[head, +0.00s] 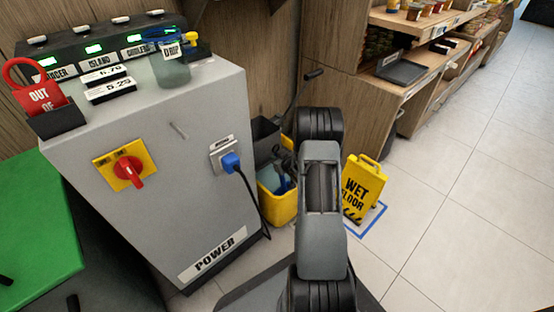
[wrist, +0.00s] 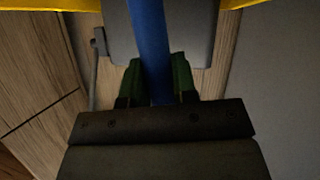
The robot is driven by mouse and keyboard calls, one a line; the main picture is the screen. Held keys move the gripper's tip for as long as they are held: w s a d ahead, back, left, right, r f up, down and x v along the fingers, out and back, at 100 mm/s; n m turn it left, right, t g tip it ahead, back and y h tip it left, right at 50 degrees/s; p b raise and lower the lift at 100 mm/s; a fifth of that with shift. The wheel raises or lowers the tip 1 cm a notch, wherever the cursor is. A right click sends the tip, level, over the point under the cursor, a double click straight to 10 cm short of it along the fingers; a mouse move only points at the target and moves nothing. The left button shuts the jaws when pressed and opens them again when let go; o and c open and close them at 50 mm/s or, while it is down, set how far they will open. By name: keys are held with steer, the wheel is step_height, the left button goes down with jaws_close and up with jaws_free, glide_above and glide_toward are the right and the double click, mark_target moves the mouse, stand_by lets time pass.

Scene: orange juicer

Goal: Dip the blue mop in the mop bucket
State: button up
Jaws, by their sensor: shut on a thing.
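The yellow mop bucket (head: 275,206) stands on the floor beside the grey power cabinet, partly hidden by my arm. A dark grey wringer (head: 264,143) rises at its back. The blue mop shows in the wrist view as a blue handle (wrist: 150,45) between my gripper's green fingers (wrist: 157,78), which are shut on it. In the head view, small blue parts show inside the bucket's opening, close to my arm. My gripper is mostly hidden behind my arm there. Yellow edges of the bucket and a grey panel (wrist: 190,35) fill the top of the wrist view. The mop head is not clearly visible.
The grey power cabinet (head: 150,150) with a blue plug (head: 230,162) and hanging black cable is left of the bucket. A yellow wet floor sign (head: 360,187) stands in a blue floor outline at right. Wooden shelves (head: 345,100) are behind. Tiled floor at right is clear.

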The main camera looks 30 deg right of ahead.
steer(key=shift+f, duration=0.1)
step_height(320, 180, up, 13)
steer(key=p, duration=0.8)
steer(key=shift+f, duration=0.15)
step_height(320, 180, up, 12)
steer(key=p, duration=0.9)
steer(key=shift+f, duration=0.15)
